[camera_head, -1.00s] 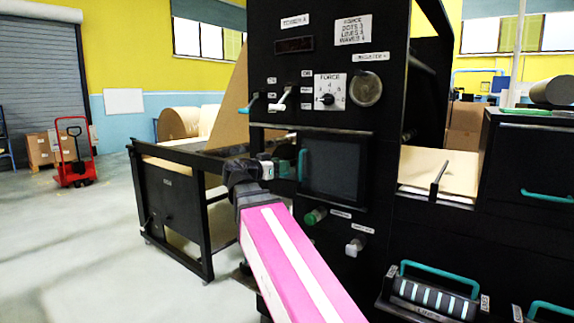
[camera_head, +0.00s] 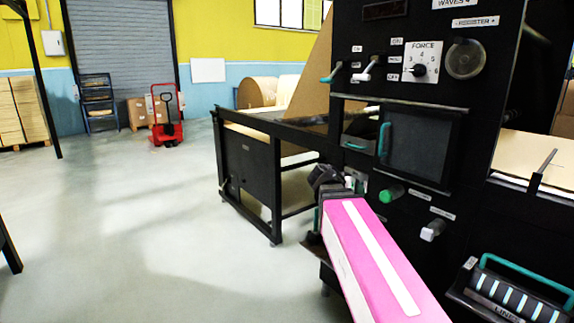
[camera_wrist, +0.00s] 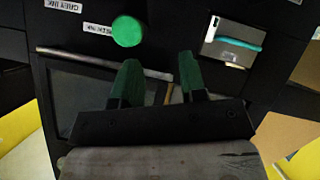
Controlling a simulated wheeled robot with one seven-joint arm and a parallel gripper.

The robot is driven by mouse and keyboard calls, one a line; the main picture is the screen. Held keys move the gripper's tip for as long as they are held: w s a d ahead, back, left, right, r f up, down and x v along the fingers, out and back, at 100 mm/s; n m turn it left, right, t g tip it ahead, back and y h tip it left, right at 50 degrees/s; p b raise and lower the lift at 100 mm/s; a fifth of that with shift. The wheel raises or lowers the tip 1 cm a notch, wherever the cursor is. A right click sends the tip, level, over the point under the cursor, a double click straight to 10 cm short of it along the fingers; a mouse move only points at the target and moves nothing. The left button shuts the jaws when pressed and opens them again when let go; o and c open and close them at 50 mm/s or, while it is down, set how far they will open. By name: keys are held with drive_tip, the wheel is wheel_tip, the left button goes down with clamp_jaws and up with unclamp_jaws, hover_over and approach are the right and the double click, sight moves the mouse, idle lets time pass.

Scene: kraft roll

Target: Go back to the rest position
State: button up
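My arm, with its pink and white link, reaches up from the lower right in the head view. My gripper (camera_head: 350,184) is in front of the black machine (camera_head: 345,260), left of a green knob (camera_head: 391,194) and below a small window door with a teal handle (camera_head: 384,139). In the wrist view my gripper (camera_wrist: 160,70) shows two green fingers, apart, with nothing held between them. I cannot tell how far the fingers are from the panel.
The panel has a FORCE dial (camera_head: 421,62), a pale knob (camera_head: 432,230) and switches. A striped roller with a teal handle (camera_head: 530,276) juts out at lower right. A black table frame (camera_head: 250,165) stands left of the machine. A red pallet truck (camera_head: 166,118) is farther back.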

drive_tip(key=s+a+f+n+g+y, duration=0.2)
drive_tip(key=s+f+y, duration=0.1)
drive_tip(key=f, duration=0.7)
drive_tip(key=s+a+f+n+g+y, duration=0.1)
drive_tip(key=s+a+f+n+y, duration=0.1)
drive_tip(key=f, duration=0.8)
drive_tip(key=s+a+f+n+g+y, duration=0.2)
drive_tip(key=s+f+y, duration=0.3)
drive_tip(key=f, duration=0.5)
drive_tip(key=shift+s+a+f+n+g+y, duration=0.35)
drive_tip(key=shift+s+n, duration=0.35)
drive_tip(key=shift+s, duration=0.25)
drive_tip(key=shift+c, duration=0.2)
